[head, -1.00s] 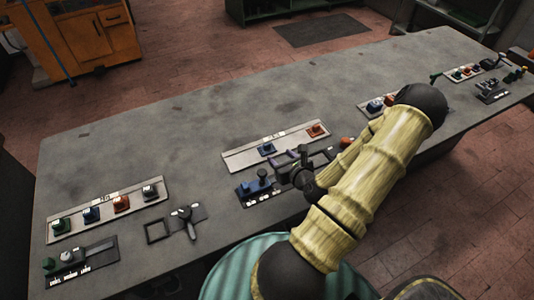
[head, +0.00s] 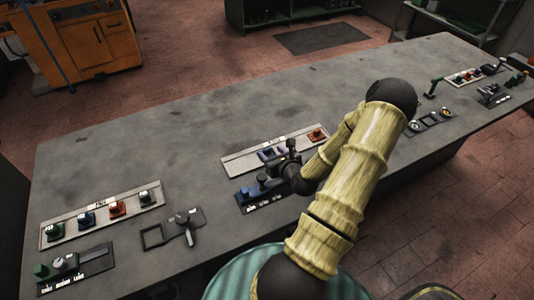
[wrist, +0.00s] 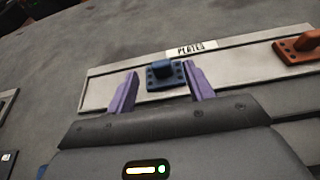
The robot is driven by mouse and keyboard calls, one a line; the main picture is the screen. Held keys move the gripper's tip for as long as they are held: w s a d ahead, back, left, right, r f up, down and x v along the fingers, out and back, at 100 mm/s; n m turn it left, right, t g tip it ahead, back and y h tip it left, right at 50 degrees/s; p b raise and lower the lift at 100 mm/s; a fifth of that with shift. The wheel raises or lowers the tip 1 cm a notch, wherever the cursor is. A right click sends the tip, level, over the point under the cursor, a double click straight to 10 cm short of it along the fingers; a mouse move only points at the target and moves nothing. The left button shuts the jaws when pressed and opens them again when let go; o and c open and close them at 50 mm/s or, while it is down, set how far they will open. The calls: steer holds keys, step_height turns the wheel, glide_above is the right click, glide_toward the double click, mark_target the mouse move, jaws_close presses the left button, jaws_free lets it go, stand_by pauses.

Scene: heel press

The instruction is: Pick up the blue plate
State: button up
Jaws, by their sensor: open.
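The blue plate (wrist: 166,76), a small dark blue square with holes and a raised block on top, lies on a pale strip labelled PLATES (wrist: 110,76). In the wrist view it sits beyond and between the two purple fingertips of my gripper (wrist: 161,88), which are apart with nothing held. In the head view my gripper (head: 276,153) is over the middle pale strip (head: 237,163), and the blue plate (head: 266,154) is partly covered by it. I cannot tell whether the fingers touch the plate.
An orange plate (wrist: 300,44) lies on the same strip to the right. A dark panel with a blue part (head: 250,191) is just in front. Another strip with several coloured pieces (head: 102,215) is at left. The grey bench top (head: 190,120) behind is clear.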

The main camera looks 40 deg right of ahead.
mark_target(268, 150)
steer(key=x, duration=0.5)
steer(key=shift+f+p, duration=0.1)
steer(key=shift+p, duration=0.3)
jaws_close()
